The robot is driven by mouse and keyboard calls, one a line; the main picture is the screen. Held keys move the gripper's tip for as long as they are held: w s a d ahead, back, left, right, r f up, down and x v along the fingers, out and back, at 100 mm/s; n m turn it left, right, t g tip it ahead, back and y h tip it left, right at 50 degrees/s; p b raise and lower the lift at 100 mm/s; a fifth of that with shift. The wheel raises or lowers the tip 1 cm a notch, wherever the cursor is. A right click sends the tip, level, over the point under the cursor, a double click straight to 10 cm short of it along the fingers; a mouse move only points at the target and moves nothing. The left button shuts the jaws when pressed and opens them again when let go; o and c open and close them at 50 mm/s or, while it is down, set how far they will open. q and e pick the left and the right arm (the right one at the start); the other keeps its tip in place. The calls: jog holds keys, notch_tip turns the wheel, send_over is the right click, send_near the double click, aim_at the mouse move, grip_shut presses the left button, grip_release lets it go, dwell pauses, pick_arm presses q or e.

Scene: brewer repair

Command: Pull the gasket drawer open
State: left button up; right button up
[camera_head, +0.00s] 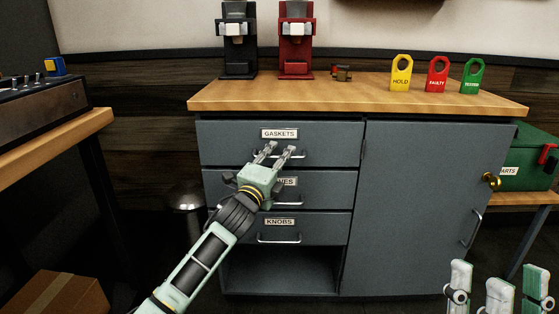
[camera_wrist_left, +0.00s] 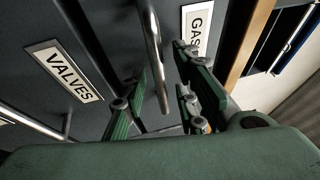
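The gasket drawer (camera_head: 330,143) is the top drawer of the grey cabinet, labelled GASKETS, and looks closed. Its bar handle (camera_head: 295,156) is partly covered by my left gripper (camera_head: 277,149) in the head view. In the left wrist view the handle (camera_wrist_left: 153,50) runs into the gap between the fingers of my left gripper (camera_wrist_left: 165,95). The fingers stand apart on either side of it, and I see no clear contact. My right gripper (camera_head: 496,285) is at the bottom right, far from the drawer; its fingers are spread, with nothing between them.
Below are the valves drawer (camera_head: 335,188), the knobs drawer (camera_head: 330,229) and an open shelf (camera_head: 280,268). A cabinet door (camera_head: 420,200) is on the right. The wooden top (camera_head: 350,98) carries two brewers and three tags. A green parts box (camera_head: 530,160) stands at the right.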

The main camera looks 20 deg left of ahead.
pick_arm(q)
jog(key=shift+w, duration=0.1)
jog(key=shift+c, duration=0.4)
grip_shut()
